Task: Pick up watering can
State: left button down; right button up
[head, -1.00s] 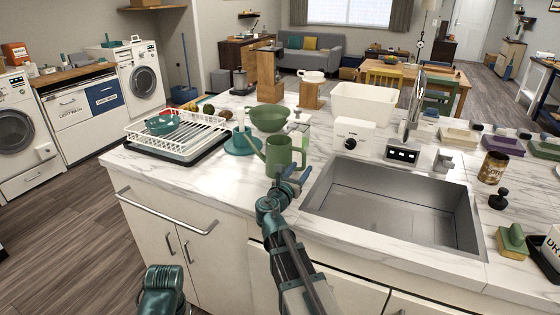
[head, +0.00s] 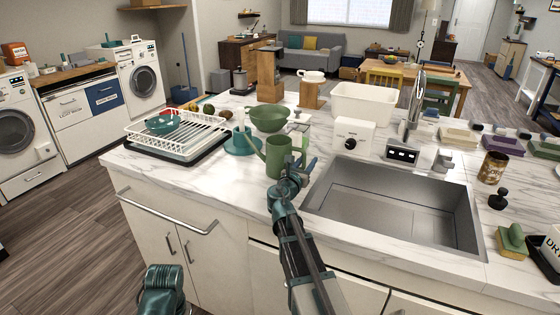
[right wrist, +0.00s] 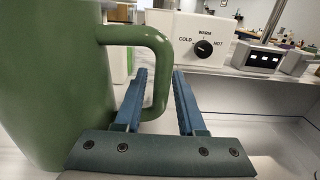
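The green watering can (head: 280,154) stands upright on the marble counter, left of the sink, with its spout to the left and its handle to the right. In the right wrist view the can's body (right wrist: 50,90) fills the left side. My right gripper (head: 303,169) is at the can's handle side. Its two blue fingers (right wrist: 160,88) are apart, and the lower part of the handle (right wrist: 160,80) shows between or just beyond them; I cannot tell contact. My left arm (head: 163,293) shows at the bottom left; its gripper is out of view.
The sink (head: 395,205) lies right of the can. A white dish rack (head: 178,135), a teal funnel-like item (head: 241,138) and a green bowl (head: 269,118) stand left of and behind it. A temperature dial box (head: 349,139) is behind right.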

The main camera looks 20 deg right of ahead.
grip_shut()
dwell(1.2)
